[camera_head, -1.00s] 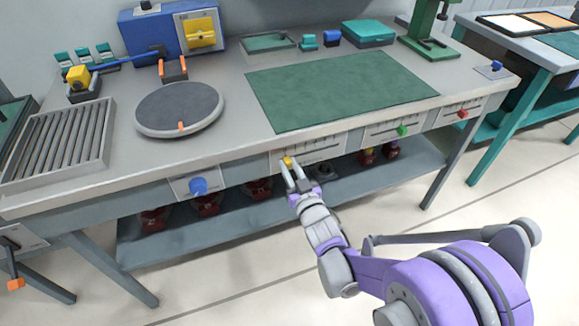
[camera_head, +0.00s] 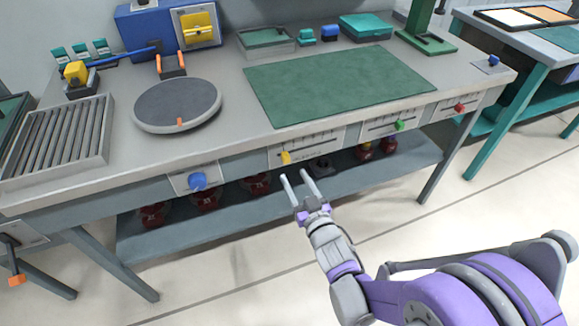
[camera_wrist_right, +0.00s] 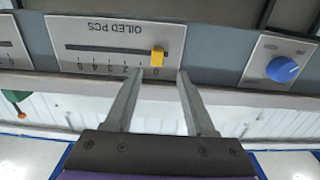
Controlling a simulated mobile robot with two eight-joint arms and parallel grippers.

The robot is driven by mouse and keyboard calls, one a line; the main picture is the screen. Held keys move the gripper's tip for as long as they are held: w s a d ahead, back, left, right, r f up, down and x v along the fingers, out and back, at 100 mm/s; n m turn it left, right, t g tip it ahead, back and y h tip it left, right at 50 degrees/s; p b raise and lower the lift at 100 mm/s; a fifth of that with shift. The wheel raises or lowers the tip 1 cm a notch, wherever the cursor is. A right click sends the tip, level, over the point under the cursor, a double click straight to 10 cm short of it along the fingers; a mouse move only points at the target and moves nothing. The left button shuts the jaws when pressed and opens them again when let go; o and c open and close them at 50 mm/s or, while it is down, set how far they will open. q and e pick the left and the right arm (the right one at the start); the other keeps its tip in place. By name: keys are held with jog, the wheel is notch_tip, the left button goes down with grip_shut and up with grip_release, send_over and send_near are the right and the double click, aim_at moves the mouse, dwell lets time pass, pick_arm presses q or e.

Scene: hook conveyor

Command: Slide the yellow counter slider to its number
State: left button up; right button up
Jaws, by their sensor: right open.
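The yellow counter slider (camera_head: 286,157) sits near the left end of its slot on a white panel (camera_head: 325,140) on the bench front. In the right wrist view the slider (camera_wrist_right: 157,57) appears near the right end of the slot, close to the upside-down 0 mark. The upside-down panel label reads "OILED PCS" (camera_wrist_right: 116,26). My right gripper (camera_head: 294,175) is open and empty, just in front of and below the slider, not touching it. In the wrist view its two fingers (camera_wrist_right: 158,74) point toward the panel, with the slider between their lines. My left gripper is out of view.
A blue knob (camera_head: 197,181) is left of the panel; green (camera_head: 399,125) and red (camera_head: 459,108) sliders are to the right. The bench edge overhangs a lower shelf with dark red items (camera_head: 257,183). The floor in front is clear.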

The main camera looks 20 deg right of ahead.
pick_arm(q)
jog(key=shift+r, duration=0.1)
pick_arm(e)
jog(key=s, duration=0.3)
jog(key=shift+s, duration=0.35)
jog(key=shift+f, duration=0.1)
jog(key=s+a+f+g, duration=0.1)
jog(key=s+f+g, duration=0.3)
jog(key=s+g, duration=0.45)
jog(key=s+a+f+g, duration=0.1)
jog(key=s+f+g, duration=0.35)
jog(key=s, duration=0.65)
pick_arm(q)
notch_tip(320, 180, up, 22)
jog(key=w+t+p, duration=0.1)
jog(key=p, duration=1.8)
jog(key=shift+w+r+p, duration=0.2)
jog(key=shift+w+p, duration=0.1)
jog(key=shift+p, duration=0.05)
pick_arm(e)
notch_tip(320, 180, up, 23)
jog(key=shift+w+a, duration=0.35)
jog(key=shift+w, duration=0.05)
